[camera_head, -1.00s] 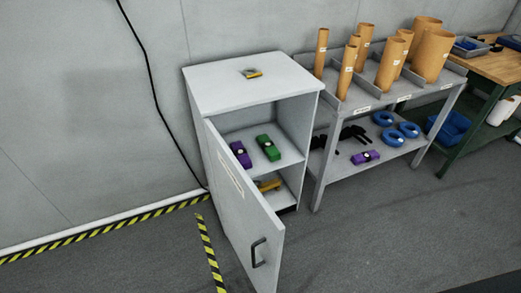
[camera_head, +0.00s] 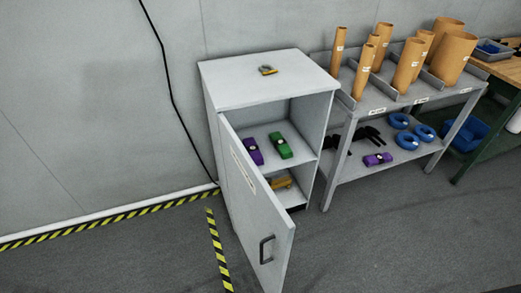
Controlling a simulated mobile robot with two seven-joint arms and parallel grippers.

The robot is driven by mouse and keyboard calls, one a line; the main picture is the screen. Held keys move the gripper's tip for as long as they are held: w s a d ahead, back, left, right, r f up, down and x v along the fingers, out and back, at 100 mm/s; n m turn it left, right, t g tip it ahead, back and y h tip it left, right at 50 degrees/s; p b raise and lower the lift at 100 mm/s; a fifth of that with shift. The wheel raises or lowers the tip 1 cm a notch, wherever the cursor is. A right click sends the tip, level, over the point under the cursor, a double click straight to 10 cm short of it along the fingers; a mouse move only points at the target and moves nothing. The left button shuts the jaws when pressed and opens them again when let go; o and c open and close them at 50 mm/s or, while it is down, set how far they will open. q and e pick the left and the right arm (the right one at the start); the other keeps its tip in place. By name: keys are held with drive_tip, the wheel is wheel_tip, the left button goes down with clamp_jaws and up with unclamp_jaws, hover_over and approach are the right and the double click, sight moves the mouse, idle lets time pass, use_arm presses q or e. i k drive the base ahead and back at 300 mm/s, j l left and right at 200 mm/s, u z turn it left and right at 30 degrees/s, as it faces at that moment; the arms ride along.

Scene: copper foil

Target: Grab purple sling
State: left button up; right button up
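A purple sling (camera_head: 253,151) lies folded on the upper shelf inside the grey cabinet (camera_head: 262,98), left of a green sling (camera_head: 281,146). The cabinet door (camera_head: 258,205) stands open toward the front and partly hides the inside. A second purple sling (camera_head: 377,159) lies on the lower shelf of the rack to the right. Neither of my grippers shows in the head view.
A yellow item (camera_head: 280,182) lies on the cabinet's lower shelf and another (camera_head: 267,70) on its top. The rack (camera_head: 358,168) holds brown tubes, blue rings (camera_head: 407,140) and black items. Open grey floor (camera_head: 390,240) lies in front. Hazard tape (camera_head: 218,250) marks the floor left of the door.

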sight(251, 145)
drive_tip(key=i+l+u, duration=0.1)
drive_tip(key=l, duration=0.6)
drive_tip(key=l+u, duration=0.15)
drive_tip(key=l, duration=0.55)
drive_tip(key=i+l+u, duration=0.15)
drive_tip(key=l, duration=0.3)
drive_tip(key=i+l+u, duration=0.1)
drive_tip(key=l, duration=0.35)
drive_tip(key=i+l+u, duration=0.1)
drive_tip(key=l, duration=0.2)
drive_tip(key=i+l+u, duration=0.1)
drive_tip(key=l, duration=0.2)
drive_tip(key=i+l+u, duration=0.15)
drive_tip(key=l, duration=0.15)
drive_tip(key=i+l, duration=0.1)
drive_tip(key=l, duration=0.25)
drive_tip(key=i+l+u, duration=0.15)
drive_tip(key=l, duration=0.15)
drive_tip(key=i+l, duration=0.1)
drive_tip(key=l, duration=0.25)
drive_tip(key=i+l+u, duration=0.15)
drive_tip(key=l, duration=0.2)
drive_tip(key=k, duration=0.05)
